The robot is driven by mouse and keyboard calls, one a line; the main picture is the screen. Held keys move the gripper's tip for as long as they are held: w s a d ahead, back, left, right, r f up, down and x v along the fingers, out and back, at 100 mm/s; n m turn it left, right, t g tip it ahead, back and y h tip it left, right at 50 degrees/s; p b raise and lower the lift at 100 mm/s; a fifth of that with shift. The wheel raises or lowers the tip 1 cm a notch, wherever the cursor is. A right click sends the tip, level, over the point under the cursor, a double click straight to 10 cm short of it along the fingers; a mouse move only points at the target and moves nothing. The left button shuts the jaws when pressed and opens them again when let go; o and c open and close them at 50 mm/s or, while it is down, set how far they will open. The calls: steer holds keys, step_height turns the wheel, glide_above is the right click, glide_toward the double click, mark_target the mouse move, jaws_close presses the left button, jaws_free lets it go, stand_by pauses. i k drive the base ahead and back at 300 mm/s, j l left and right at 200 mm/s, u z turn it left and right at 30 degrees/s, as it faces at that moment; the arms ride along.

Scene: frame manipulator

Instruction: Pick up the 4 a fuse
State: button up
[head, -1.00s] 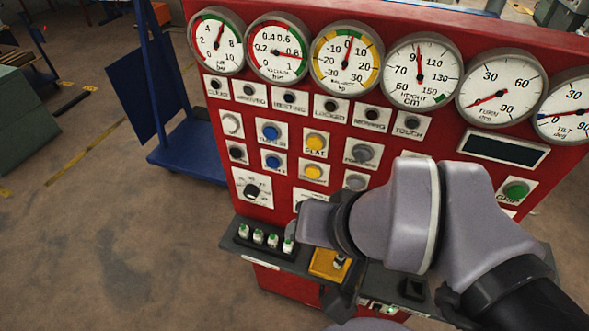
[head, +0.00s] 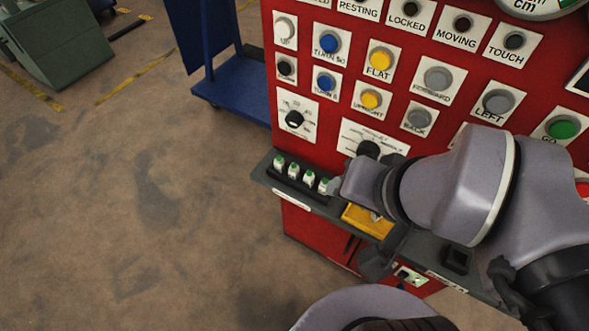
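Several small white fuses with green tops (head: 293,171) stand upright in a row in a black rack (head: 290,183) on the grey shelf of the red panel. Their ratings are too small to read, so I cannot tell which is the 4 A fuse. My gripper (head: 334,188) is at the right end of the row, right beside the rightmost fuse (head: 323,185) and partly overlapping it in the picture. The fingers are small and mostly hidden by the wrist, so I cannot tell whether they are open or touching that fuse.
The red panel (head: 297,149) with buttons and knobs rises behind the shelf (head: 268,180). A yellow block (head: 366,220) and a black socket (head: 457,258) are to the right, close under my arm. A blue trolley (head: 236,100) stands behind left.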

mark_target(293, 172)
steer(key=i+j+z, duration=0.1)
steer(key=j+z, duration=0.2)
steer(key=j, duration=0.35)
steer(key=j+z, duration=0.3)
steer(key=j, duration=0.35)
steer(key=j+z, duration=0.3)
steer(key=j, duration=0.35)
steer(key=k+j+z, duration=0.15)
steer(key=j+z, duration=0.15)
steer(key=j, duration=0.3)
steer(key=i, duration=0.45)
